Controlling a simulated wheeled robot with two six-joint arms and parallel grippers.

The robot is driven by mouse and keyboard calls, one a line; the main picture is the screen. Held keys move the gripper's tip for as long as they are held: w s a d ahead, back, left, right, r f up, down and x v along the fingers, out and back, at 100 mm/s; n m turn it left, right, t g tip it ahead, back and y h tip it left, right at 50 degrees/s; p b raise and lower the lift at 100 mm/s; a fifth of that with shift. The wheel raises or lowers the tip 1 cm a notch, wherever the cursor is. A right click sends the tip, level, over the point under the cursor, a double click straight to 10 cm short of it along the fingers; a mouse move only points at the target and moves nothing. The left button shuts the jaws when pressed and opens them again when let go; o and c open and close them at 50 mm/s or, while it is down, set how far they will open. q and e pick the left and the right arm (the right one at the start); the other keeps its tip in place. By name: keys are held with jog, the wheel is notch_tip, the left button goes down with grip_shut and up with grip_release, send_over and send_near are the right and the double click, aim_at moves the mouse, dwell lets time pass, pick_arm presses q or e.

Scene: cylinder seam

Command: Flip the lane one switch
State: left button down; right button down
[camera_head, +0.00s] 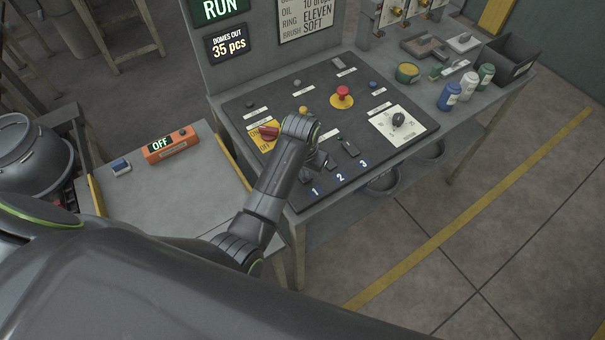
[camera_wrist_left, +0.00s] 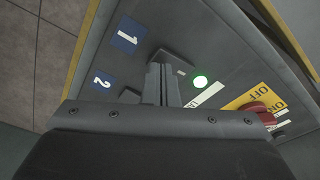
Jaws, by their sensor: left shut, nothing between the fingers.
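The control panel (camera_head: 260,100) carries the blue lane labels 1 (camera_head: 314,191), 2 and 3 along its front edge. My left gripper (camera_head: 308,174) is over the front of the panel, behind label 1. In the left wrist view its fingers (camera_wrist_left: 162,84) are shut and empty. A dark switch (camera_wrist_left: 174,62) by label 1 (camera_wrist_left: 127,34) shows just beyond the fingertips, partly hidden by them; I cannot tell whether they touch. A green lamp (camera_wrist_left: 200,82) glows beside it. The lane two switch (camera_wrist_left: 130,95) is partly hidden by the gripper body. My right gripper is not in view.
A red handle (camera_wrist_left: 250,108) on a yellow plate lies near the gripper. A red button (camera_head: 342,92) on a yellow base and a dial (camera_head: 398,119) are farther along the panel. Several bottles (camera_head: 449,96) stand at the right. An orange box (camera_head: 171,145) reads OFF.

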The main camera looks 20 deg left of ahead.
pick_arm(q)
jog(key=shift+f, duration=0.6)
jog(key=shift+r, duration=0.1)
notch_tip(320, 180, up, 3)
jog(key=shift+f+p, duration=0.2)
jog(key=shift+p, duration=0.65)
jog(key=shift+r, duration=2.2)
jog(key=shift+f, duration=0.1)
